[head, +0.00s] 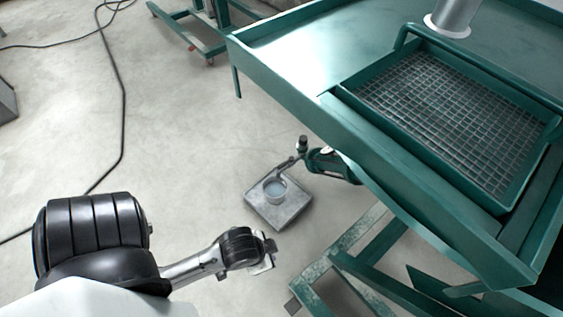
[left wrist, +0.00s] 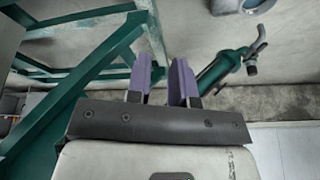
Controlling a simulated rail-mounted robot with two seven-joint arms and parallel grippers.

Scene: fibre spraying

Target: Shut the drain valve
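The drain valve (head: 303,150) sits at the end of a green pipe (head: 330,165) below the green basin's near edge. Its grey metal part reaches out over a round cup (head: 275,189) on a square grey slab. In the left wrist view the valve (left wrist: 256,48) shows at upper right, with a bent grey handle; I cannot tell its exact setting. My left gripper (head: 268,250) is below the valve in the head view, apart from it. Its two purple fingers (left wrist: 163,75) stand apart with nothing between them. My right gripper is not in view.
The green basin (head: 285,75) with a mesh tray (head: 450,120) fills the right side. Green frame legs (head: 375,245) stand beneath it, close to my left gripper. A black cable (head: 122,100) lies on the floor. The floor between the cable and the slab is clear.

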